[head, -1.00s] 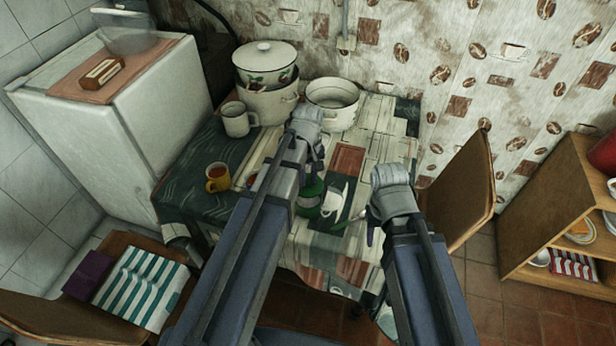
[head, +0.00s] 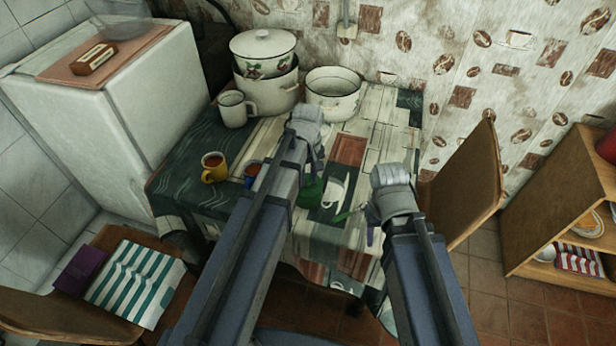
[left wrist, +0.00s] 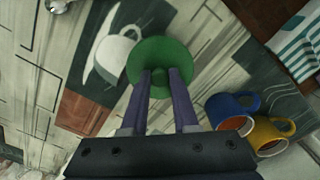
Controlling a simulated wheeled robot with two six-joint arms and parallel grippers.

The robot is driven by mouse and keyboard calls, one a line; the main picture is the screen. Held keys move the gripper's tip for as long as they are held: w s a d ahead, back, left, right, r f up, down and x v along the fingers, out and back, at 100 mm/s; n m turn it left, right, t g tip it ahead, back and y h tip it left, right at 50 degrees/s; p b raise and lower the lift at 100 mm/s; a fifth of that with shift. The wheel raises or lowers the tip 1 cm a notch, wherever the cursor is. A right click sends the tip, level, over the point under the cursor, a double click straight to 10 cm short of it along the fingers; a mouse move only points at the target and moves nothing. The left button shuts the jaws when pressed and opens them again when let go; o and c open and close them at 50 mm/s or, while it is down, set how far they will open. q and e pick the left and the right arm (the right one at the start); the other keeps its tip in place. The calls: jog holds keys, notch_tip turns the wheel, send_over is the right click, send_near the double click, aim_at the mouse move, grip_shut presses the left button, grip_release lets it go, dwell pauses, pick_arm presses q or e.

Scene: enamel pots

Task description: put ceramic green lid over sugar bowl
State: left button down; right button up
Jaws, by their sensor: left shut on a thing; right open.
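The green ceramic lid (left wrist: 160,52) is a round disc in the left wrist view. My left gripper (left wrist: 159,76) is shut on its knob. In the head view, a patch of green (head: 312,192) shows beside my left forearm; I cannot tell how much of it is lid or bowl. The sugar bowl is not clearly visible: the lid hides what is beneath it in the wrist view, and my arm blocks much in the head view. I cannot tell whether the lid touches the bowl. My right gripper (head: 370,237) is open, low over the table's right side.
A yellow mug (head: 214,168) and a blue mug (head: 252,170) stand left of my left arm. A white mug (head: 234,108), stacked pots (head: 268,92) and an open white pot (head: 333,88) stand at the back.

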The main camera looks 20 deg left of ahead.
pick_arm(q)
jog(key=shift+c, duration=0.6)
grip_release()
dwell(0.3)
notch_tip(320, 180, up, 7)
jog(key=p, duration=0.7)
dwell(0.6)
jog(key=s+d+m+y, duration=0.1)
jog(key=s+d+m, duration=0.9)
jog(key=s, duration=0.4)
jog(key=shift+s+d+m, duration=0.15)
jog(key=shift+d+m, duration=0.1)
jog(key=shift+m, duration=0.45)
